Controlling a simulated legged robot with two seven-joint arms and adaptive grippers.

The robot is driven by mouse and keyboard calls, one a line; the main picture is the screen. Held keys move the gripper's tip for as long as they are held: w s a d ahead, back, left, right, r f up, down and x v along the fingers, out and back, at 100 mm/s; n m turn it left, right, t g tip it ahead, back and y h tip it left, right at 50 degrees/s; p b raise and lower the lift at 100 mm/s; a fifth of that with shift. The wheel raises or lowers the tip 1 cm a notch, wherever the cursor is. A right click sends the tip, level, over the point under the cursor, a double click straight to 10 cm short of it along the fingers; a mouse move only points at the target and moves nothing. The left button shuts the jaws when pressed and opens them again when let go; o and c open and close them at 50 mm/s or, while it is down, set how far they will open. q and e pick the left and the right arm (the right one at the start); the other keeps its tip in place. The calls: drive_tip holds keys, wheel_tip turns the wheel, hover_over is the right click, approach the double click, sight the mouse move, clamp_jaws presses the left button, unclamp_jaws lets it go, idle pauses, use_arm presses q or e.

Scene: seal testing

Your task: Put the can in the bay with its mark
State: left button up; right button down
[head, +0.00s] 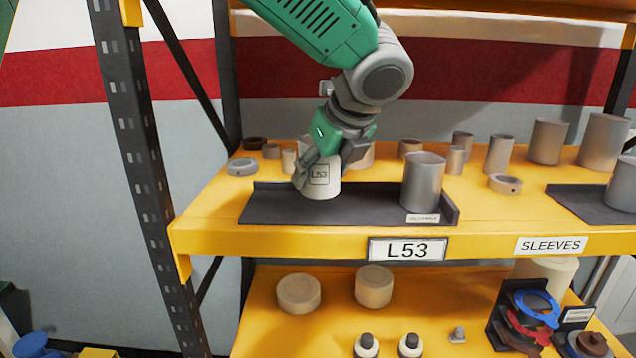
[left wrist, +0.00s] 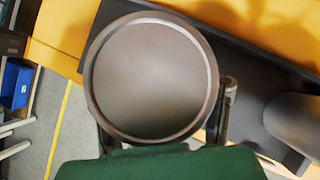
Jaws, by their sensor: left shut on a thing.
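A pale can (head: 321,186) marked "L53" stands upright on or just above the left part of a dark tray (head: 375,203) on the upper yellow shelf. A label "L53" (head: 407,249) is on the shelf edge below that tray. My left gripper (head: 330,170) is shut on the can from above and behind. In the left wrist view the can's round top (left wrist: 152,78) fills the middle, with fingers at its sides. Whether the can's base touches the tray is not clear. My right gripper is not in view.
A grey cylinder (head: 423,181) stands on the right of the same tray. Several sleeves and rings stand behind it. Another tray (head: 590,203), near the "SLEEVES" label (head: 551,244), is at right. A dark upright post (head: 140,150) is at left.

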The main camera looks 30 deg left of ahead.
use_arm(q)
drive_tip(key=shift+w+a, duration=0.1)
drive_tip(key=shift+a, duration=0.3)
drive_tip(key=shift+w+a+f, duration=0.2)
drive_tip(key=shift+a+f, duration=0.2)
drive_tip(key=shift+a, duration=0.3)
drive_tip(key=shift+d+f+p, duration=0.15)
drive_tip(key=shift+f+p, duration=0.1)
drive_tip(key=shift+f, duration=0.35)
drive_tip(key=shift+d+f+p, duration=0.15)
drive_tip(key=shift+f+p, duration=0.05)
drive_tip(key=shift+f, duration=0.4)
drive_tip(key=shift+w+d+f, duration=0.1)
drive_tip(key=shift+w+d, duration=0.05)
drive_tip(key=shift+d, duration=0.15)
drive_tip(key=o, duration=1.1)
drive_tip(key=shift+f, duration=0.15)
drive_tip(key=o, duration=0.3)
drive_tip(key=shift+a, duration=0.35)
